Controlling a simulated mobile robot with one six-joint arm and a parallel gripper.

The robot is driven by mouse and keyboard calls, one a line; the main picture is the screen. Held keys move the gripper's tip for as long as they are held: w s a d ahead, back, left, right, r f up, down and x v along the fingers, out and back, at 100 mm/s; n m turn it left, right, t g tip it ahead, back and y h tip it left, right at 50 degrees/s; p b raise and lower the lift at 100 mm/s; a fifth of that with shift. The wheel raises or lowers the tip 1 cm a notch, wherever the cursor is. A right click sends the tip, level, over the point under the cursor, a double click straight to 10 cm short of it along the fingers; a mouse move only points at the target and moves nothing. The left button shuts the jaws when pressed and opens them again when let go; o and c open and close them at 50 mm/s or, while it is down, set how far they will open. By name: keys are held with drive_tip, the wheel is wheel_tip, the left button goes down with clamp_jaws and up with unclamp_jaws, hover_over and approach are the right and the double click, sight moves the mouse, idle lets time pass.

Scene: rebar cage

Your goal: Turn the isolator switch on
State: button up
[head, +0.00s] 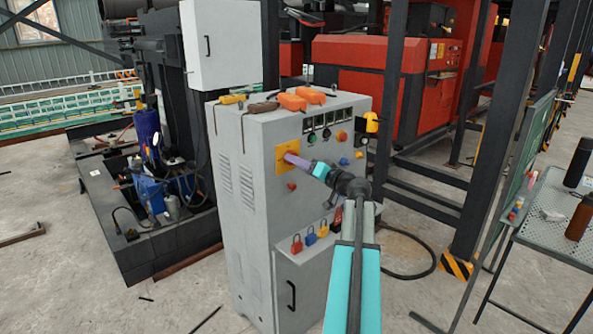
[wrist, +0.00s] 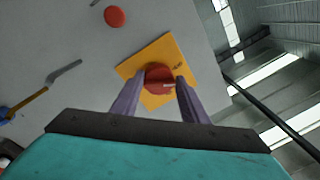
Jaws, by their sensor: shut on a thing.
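The isolator switch is a red round knob (wrist: 159,79) on a yellow square plate (wrist: 134,67), fixed to the front of the grey cabinet. In the head view the yellow plate (head: 282,160) shows at the cabinet's upper left front, and my gripper covers most of the knob. My gripper (head: 290,157) reaches the plate from the right. In the wrist view its two purple fingers (wrist: 155,88) stand on either side of the red knob and are shut on it. Lettering on the plate is too small to read.
The grey cabinet (head: 245,235) also carries a red button (wrist: 115,16), dials and several padlocks (head: 311,239) on a ledge. Orange tools (head: 292,102) lie on its top. A perforated table (head: 560,218) stands at the right. A black cable lies on the floor.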

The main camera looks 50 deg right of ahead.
drive_tip(key=shift+a+r+m+t+h+b, duration=0.15)
drive_tip(key=shift+m+h, duration=0.2)
drive_tip(key=shift+m, duration=2.95)
drive_tip(key=shift+f+m+t+h+b, duration=0.15)
drive_tip(key=shift+m+h, duration=0.2)
drive_tip(key=shift+m, duration=2.95)
drive_tip(key=shift+r, duration=0.1)
drive_tip(key=o, duration=1)
drive_tip(key=shift+w, duration=0.1)
